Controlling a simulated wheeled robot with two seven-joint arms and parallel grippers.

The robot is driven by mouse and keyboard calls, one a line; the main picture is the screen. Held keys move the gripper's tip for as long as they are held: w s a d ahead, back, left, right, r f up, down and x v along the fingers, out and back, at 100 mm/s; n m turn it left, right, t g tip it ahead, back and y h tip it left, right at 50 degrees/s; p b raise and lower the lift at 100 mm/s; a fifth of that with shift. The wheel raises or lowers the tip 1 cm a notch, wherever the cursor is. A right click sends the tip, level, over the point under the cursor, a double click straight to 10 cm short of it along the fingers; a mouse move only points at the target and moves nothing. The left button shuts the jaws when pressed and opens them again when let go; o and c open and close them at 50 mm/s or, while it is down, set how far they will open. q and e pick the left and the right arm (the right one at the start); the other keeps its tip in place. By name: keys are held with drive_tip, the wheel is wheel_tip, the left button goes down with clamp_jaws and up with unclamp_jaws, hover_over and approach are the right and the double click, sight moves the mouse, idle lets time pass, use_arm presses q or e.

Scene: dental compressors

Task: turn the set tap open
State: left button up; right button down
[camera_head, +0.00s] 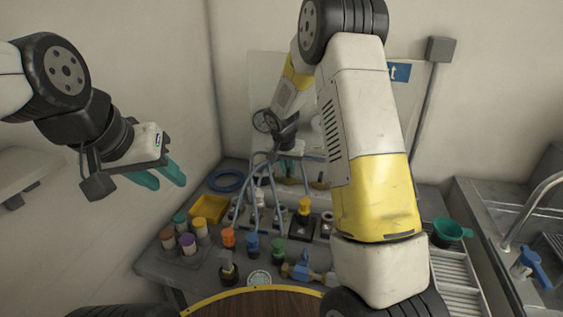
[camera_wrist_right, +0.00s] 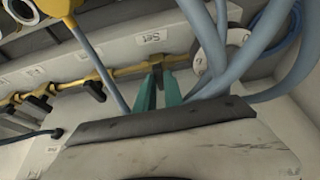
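The set tap (camera_wrist_right: 157,72) is a small dark handle on a yellow pipe, below an upside-down label (camera_wrist_right: 151,37) that seems to read "Set". My right gripper (camera_wrist_right: 159,84) has its teal fingertips on either side of this handle, with only a narrow gap between them that the handle fills. The handle's lower part is hidden by the fingers. In the head view my right gripper (camera_head: 288,164) is small, at the back of the bench, partly behind hoses. My left gripper (camera_head: 160,178) is open and empty in the air at the left, away from the bench.
Other black tap handles (camera_wrist_right: 94,91) sit along the yellow pipe. Blue-grey hoses (camera_wrist_right: 228,50) hang close beside my right gripper. The bench holds a yellow tray (camera_head: 209,208), coloured-top jars (camera_head: 187,243), a blue hose coil (camera_head: 226,181) and a green funnel (camera_head: 447,232). A sink stands at right.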

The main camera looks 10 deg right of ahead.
drive_tip(key=shift+n, duration=0.3)
drive_tip(key=n+y, duration=0.1)
drive_tip(key=n, duration=0.2)
drive_tip(key=shift+d+n+t+y, duration=0.3)
drive_tip(key=shift+y, duration=0.1)
drive_tip(key=n+y, duration=0.1)
drive_tip(key=n, duration=0.3)
drive_tip(key=shift+d+n+y, duration=0.2)
drive_tip(key=shift+n+y, duration=0.1)
drive_tip(key=shift+y, duration=0.1)
drive_tip(key=n+g+y, duration=0.1)
drive_tip(key=n, duration=0.3)
drive_tip(key=shift+w+d, duration=0.1)
drive_tip(key=shift+w, duration=0.05)
drive_tip(key=n+g, duration=0.1)
drive_tip(key=n, duration=0.1)
drive_tip(key=n+y, duration=0.1)
drive_tip(key=n, duration=0.2)
drive_tip(key=shift+w+d+g, duration=0.1)
drive_tip(key=shift+w+g, duration=0.05)
drive_tip(key=shift+g, duration=0.25)
drive_tip(key=c, duration=1.4)
unclamp_jaws()
drive_tip(key=shift+c, duration=0.2)
